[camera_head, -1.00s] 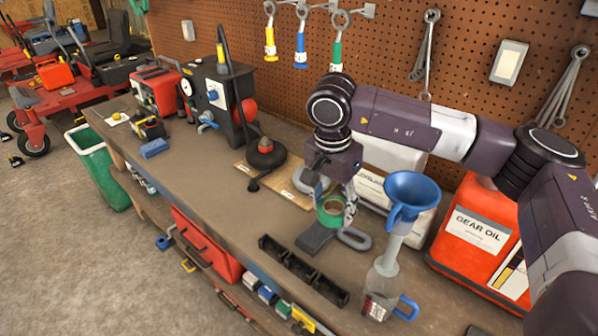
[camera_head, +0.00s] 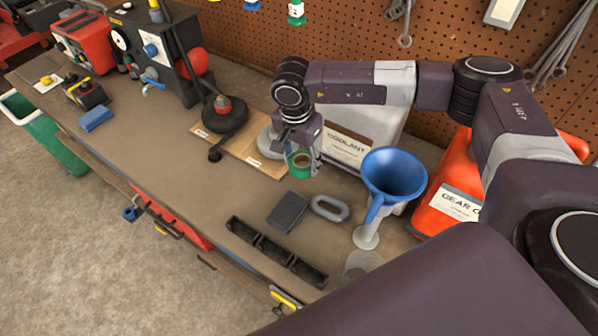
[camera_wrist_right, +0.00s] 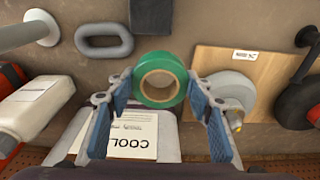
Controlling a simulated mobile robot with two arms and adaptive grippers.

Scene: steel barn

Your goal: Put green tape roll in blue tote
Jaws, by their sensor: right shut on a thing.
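The green tape roll (camera_head: 299,164) is held above the workbench, in front of the white coolant jug. It has a tan core and also shows in the right wrist view (camera_wrist_right: 159,80). My right gripper (camera_head: 302,158) is shut on the roll; in the right wrist view its blue-padded fingers (camera_wrist_right: 160,90) stand on either side of it. I cannot make out a blue tote in these frames. My left gripper is not in view.
A grey block (camera_head: 287,211), a grey oval ring (camera_head: 330,208) and a black divided tray (camera_head: 275,253) lie nearby. A blue funnel (camera_head: 392,178) and the coolant jug (camera_head: 347,142) stand close right. The bench's left middle is clear. A green bin (camera_head: 50,135) stands off its left end.

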